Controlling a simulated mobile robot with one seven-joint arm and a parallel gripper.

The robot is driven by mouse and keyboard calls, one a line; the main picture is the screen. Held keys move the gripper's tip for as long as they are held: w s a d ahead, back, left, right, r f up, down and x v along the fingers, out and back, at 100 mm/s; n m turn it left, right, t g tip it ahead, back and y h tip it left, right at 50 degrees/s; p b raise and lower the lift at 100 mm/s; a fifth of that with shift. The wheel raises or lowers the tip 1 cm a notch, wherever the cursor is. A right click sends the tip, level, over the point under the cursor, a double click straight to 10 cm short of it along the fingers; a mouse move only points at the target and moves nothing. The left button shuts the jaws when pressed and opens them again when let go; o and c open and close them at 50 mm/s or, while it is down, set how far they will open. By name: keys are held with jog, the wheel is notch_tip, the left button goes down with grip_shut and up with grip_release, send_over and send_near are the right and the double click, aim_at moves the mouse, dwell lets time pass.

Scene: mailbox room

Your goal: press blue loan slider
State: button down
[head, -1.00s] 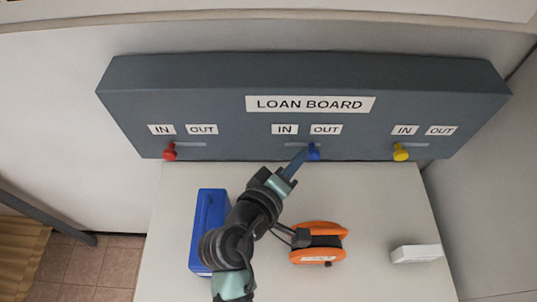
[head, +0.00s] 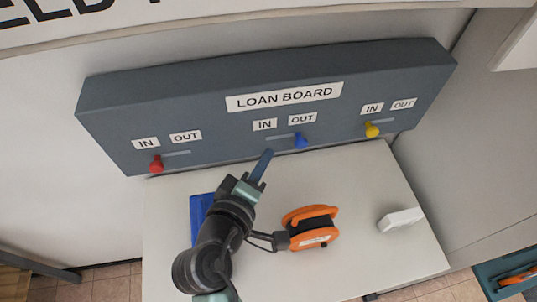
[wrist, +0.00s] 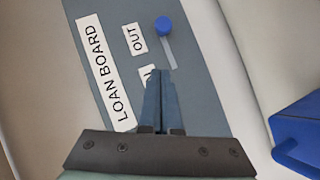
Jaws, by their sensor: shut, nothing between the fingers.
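The blue loan slider (head: 301,140) sits at the OUT end of the middle slot on the grey loan board (head: 220,112). In the wrist view the blue slider (wrist: 164,26) is a round knob at the far end of its slot, beside the OUT label. My gripper (head: 266,155) is shut and empty. Its tips are left of the blue slider and apart from it, below the IN label in the head view. In the wrist view my gripper (wrist: 161,78) reaches near the IN end of the slot and partly hides the IN label.
A red slider (head: 156,164) is at the left slot's IN end; a yellow slider (head: 372,129) is at the right slot's IN end. On the white table (head: 345,190) are an orange cable reel (head: 311,228), a blue box (head: 199,211) and a white block (head: 401,219).

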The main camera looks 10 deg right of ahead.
jog(key=v, duration=0.2)
jog(key=b+v, duration=0.1)
jog(key=v, duration=0.2)
jog(key=shift+s+d+r+b, duration=0.15)
jog(key=shift+s+b, duration=0.15)
jog(key=shift+s, duration=0.2)
jog(key=shift+s, duration=0.1)
